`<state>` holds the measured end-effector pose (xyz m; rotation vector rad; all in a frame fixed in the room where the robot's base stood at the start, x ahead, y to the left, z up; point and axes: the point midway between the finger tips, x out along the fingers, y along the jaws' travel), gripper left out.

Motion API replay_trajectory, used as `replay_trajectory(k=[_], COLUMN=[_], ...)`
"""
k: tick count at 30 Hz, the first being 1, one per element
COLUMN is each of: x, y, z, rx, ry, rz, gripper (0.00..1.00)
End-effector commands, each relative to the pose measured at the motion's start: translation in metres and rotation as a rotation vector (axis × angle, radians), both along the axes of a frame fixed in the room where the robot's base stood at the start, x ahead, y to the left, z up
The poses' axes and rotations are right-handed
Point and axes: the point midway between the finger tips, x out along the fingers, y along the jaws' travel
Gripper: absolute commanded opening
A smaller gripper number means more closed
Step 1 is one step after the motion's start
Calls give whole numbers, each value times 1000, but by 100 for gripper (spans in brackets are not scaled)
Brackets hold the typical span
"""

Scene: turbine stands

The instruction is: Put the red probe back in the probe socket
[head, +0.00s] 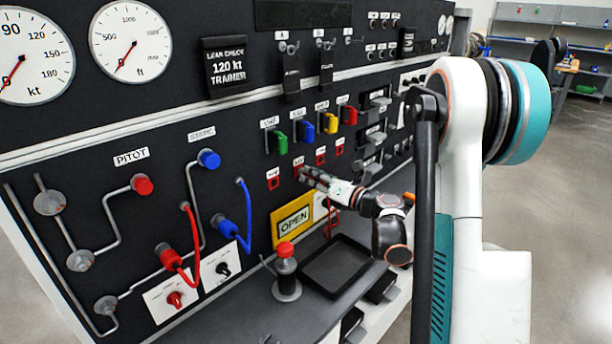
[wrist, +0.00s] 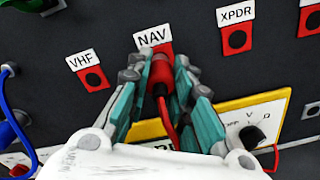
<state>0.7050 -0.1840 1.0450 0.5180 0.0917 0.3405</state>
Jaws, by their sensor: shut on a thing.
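The red probe (wrist: 160,72) is between the fingers of my gripper (wrist: 160,85) in the wrist view. A red lead runs down from it. The fingers are shut on it from both sides. The probe points at the panel, over the red patch under the NAV label (wrist: 153,36). Its tip is hidden, so I cannot tell whether it is in the NAV jack or just in front of it. In the head view my gripper (head: 312,178) is at the panel, by the row of small red jacks; the probe is too small to make out there. I cannot pick out the probe socket.
A yellow meter reading OPEN (head: 293,222) is on the panel below my gripper. The VHF jack (wrist: 93,80) is left and the XPDR jack (wrist: 236,40) right of the probe. A red-topped lever (head: 286,262) and a black tray (head: 338,266) are on the ledge below.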

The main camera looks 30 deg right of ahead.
Motion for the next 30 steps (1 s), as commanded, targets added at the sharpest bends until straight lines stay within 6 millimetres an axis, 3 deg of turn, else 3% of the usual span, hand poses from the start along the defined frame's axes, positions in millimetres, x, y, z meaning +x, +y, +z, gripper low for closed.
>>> replay_trajectory(k=[20,30], x=[-10,-26], y=[-4,-10], z=[0,0], rx=[0,0], ry=[0,0], rz=[-1,-1], gripper=[0,0])
